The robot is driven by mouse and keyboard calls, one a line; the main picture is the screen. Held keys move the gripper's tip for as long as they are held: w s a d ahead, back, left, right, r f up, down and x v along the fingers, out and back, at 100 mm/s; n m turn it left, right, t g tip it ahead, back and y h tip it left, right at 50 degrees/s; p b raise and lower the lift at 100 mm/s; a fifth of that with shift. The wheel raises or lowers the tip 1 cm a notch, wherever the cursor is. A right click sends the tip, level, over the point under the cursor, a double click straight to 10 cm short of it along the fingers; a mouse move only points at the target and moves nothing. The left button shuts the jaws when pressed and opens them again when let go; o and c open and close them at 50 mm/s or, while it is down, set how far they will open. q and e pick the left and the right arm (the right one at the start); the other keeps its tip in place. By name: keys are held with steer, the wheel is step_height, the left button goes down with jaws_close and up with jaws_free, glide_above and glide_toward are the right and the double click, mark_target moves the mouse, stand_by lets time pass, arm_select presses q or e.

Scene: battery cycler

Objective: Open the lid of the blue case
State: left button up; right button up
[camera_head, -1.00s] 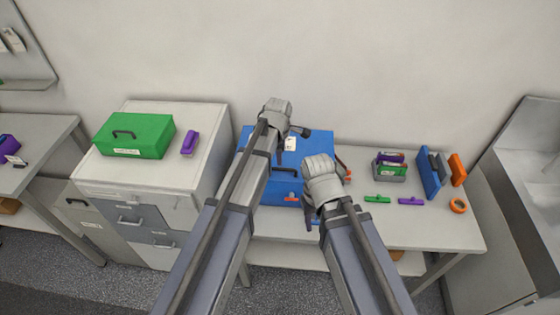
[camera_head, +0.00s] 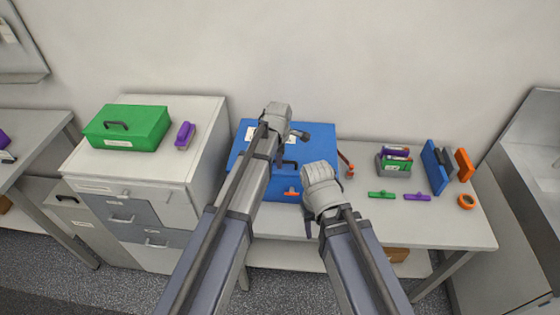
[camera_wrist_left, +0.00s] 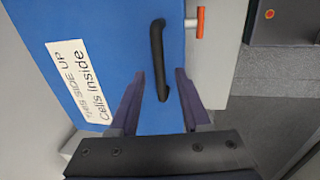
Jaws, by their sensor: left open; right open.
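The blue case (camera_head: 322,150) stands on the bench with its lid closed; a white label (camera_wrist_left: 81,80) is on it in the left wrist view. Its black handle (camera_wrist_left: 157,60) lies between the two fingers of my open left gripper (camera_wrist_left: 160,76), which are apart from each other. I cannot tell whether they touch it. The handle also shows in the head view (camera_head: 288,163), below my left wrist. An orange latch (camera_head: 291,193) is on the case's front. My right gripper (camera_head: 308,222) is open in front of the case's right side, partly hidden by its wrist.
A green box (camera_head: 127,128) and a purple object (camera_head: 185,134) sit on the cabinet at left. To the right on the bench (camera_head: 440,230) are a grey holder (camera_head: 393,162), a blue panel (camera_head: 434,168) and an orange roll (camera_head: 466,202). A wall stands behind.

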arm_select(q)
steer(key=shift+c, duration=0.2)
jaws_close()
stand_by(1.1)
